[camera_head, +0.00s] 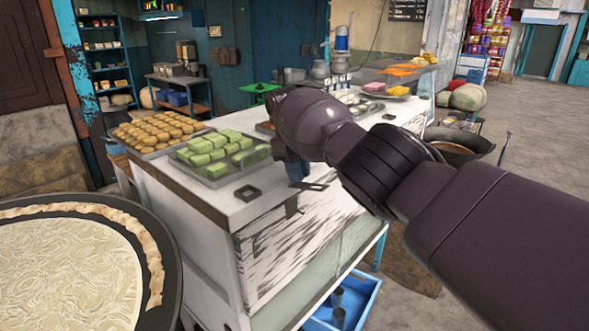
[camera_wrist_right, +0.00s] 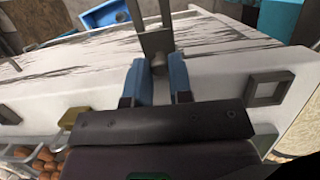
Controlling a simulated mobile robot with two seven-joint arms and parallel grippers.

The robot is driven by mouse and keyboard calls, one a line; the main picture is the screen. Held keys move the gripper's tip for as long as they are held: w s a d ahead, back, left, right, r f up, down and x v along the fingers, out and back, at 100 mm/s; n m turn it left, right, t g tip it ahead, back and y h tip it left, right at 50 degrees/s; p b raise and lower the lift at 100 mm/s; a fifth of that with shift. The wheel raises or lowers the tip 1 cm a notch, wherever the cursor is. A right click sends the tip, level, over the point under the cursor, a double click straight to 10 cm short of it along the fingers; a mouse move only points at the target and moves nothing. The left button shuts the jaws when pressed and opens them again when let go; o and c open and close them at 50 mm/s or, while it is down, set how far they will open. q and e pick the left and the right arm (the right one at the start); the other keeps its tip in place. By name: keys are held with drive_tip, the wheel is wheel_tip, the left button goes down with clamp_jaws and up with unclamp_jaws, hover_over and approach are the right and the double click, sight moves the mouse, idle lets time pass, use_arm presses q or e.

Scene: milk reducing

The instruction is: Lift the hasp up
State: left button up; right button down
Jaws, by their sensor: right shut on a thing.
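The hasp (camera_wrist_right: 155,42) is a grey metal strip in the right wrist view, running up from between my blue fingertips. My right gripper (camera_wrist_right: 159,68) is shut on its near end. My arm hides part of this area. My left gripper is not in view.
A square dark metal ring (camera_head: 248,192) lies on the counter top, and a brass-coloured block (camera_wrist_right: 76,118) shows there in the wrist view. Trays of green sweets (camera_head: 213,153) and brown sweets (camera_head: 155,131) stand behind. A large pan (camera_head: 165,285) is at left; a blue crate (camera_head: 345,305) is below.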

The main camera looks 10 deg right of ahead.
drive_tip(key=shift+f, duration=0.1)
idle(0.3)
drive_tip(key=c, duration=1)
unclamp_jaws()
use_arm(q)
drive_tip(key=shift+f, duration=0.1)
use_arm(e)
drive_tip(key=b+v, duration=0.4)
drive_tip(key=shift+w+a+r+b, duration=0.2)
drive_tip(key=shift+b, duration=0.2)
drive_tip(key=shift+r, duration=0.35)
drive_tip(key=shift+w+r+b, duration=0.15)
drive_tip(key=shift+r+b, duration=0.15)
drive_tip(key=shift+b, duration=0.15)
drive_tip(key=shift+a+r+b, duration=0.15)
drive_tip(key=shift+r+b, duration=0.35)
drive_tip(key=shift+r, duration=0.1)
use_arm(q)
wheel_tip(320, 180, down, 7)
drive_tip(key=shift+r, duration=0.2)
use_arm(e)
drive_tip(key=shift+r, duration=0.2)
